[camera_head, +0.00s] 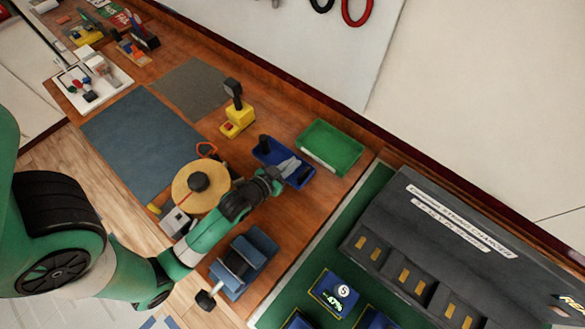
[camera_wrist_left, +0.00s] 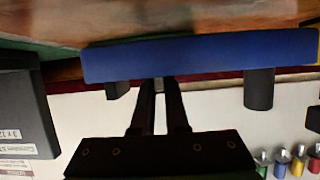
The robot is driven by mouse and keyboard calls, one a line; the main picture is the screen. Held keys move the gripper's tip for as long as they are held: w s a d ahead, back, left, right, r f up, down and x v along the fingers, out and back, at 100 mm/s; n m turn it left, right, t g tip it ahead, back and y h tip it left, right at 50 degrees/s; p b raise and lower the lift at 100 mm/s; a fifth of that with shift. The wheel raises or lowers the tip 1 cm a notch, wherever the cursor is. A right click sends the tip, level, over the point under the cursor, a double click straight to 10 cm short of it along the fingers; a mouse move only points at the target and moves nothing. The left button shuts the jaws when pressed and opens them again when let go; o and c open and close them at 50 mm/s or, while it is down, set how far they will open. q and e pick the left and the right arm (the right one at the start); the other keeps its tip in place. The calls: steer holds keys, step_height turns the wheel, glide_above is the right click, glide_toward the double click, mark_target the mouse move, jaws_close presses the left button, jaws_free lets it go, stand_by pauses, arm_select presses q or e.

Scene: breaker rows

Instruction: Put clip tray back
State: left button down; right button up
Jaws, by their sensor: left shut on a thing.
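The clip tray is a shallow blue tray (camera_head: 300,182) beside the green bin in the head view. Its long blue wall (camera_wrist_left: 200,57) crosses the left wrist view. Black posts stick out past that wall, one at its right end (camera_wrist_left: 258,90). My left gripper (camera_head: 284,172) reaches over the tray from the lower left. Its black fingers (camera_wrist_left: 160,100) are shut on the tray wall. The gripper hides part of the tray's inside. I cannot tell whether the tray touches the bench. My right gripper is not in view.
A green bin (camera_head: 331,147) stands right beside the tray. A yellow-based tool (camera_head: 238,121), a tan spool (camera_head: 200,186) and a blue vise-like block (camera_head: 243,262) stand nearby. Bench is bare below the tray (camera_head: 300,215).

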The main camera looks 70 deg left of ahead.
arm_select(q)
steer(key=shift+w+f, duration=0.2)
steer(key=shift+f, duration=1.45)
steer(key=shift+b, duration=0.35)
steer(key=c, duration=1.4)
jaws_free()
steer(key=shift+f, duration=0.2)
steer(key=o, duration=0.5)
steer(key=shift+r, duration=0.1)
